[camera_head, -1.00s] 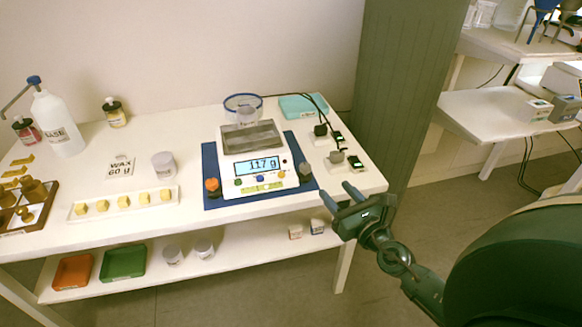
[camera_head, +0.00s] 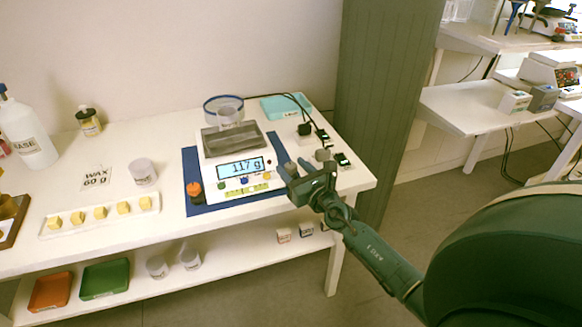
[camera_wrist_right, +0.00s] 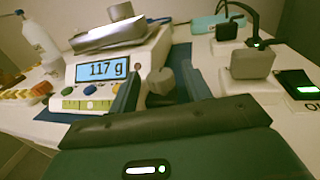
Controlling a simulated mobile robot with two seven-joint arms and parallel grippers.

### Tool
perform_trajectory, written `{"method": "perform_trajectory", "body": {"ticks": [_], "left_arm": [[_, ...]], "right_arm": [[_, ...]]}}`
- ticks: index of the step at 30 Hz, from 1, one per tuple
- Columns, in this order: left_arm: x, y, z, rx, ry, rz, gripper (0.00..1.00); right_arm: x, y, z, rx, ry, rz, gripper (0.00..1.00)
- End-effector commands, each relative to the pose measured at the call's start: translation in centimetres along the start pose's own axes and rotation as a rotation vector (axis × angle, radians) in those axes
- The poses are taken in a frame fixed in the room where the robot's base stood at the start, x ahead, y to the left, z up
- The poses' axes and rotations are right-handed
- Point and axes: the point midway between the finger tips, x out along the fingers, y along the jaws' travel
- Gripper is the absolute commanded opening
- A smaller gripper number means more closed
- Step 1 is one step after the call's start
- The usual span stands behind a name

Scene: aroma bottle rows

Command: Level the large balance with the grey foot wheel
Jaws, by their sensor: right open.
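The large balance (camera_head: 206,180) stands on a blue mat (camera_head: 190,162) and its display (camera_head: 240,168) reads 117 g. An orange foot wheel (camera_head: 195,190) is at its left front corner. The grey foot wheel (camera_wrist_right: 160,81) at the right front corner shows in the right wrist view between the two fingers, with a visible gap on each side. In the head view my right gripper (camera_head: 294,164) hides most of that corner. My right gripper is open, with its fingers on either side of the grey wheel. My left gripper is not in view.
Black and grey adapters with green lights (camera_head: 322,135) stand close to the right of the gripper.

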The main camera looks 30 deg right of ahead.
Motion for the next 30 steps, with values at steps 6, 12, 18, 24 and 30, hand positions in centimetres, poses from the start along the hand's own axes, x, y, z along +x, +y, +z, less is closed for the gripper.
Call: {"method": "perform_trajectory", "body": {"ticks": [6, 12, 18, 24, 30], "left_arm": [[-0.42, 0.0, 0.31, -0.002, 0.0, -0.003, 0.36], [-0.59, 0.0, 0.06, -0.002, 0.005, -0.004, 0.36], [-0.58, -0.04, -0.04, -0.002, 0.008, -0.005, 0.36], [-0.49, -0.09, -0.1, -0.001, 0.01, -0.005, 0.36], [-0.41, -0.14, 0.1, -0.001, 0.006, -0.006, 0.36]], "right_arm": [[1.45, 0.03, -0.06, 0.0, 0.001, 0.0, 0.48], [1.53, 0.03, -0.02, 0.0, 0.001, 0.001, 0.48], [1.51, 0.03, -0.02, 0.001, 0.001, 0.0, 0.38], [1.5, 0.03, -0.02, 0.001, 0.0, 0.0, 0.21], [1.49, 0.03, -0.02, 0.001, 0.0, 0.0, 0.06]]}}
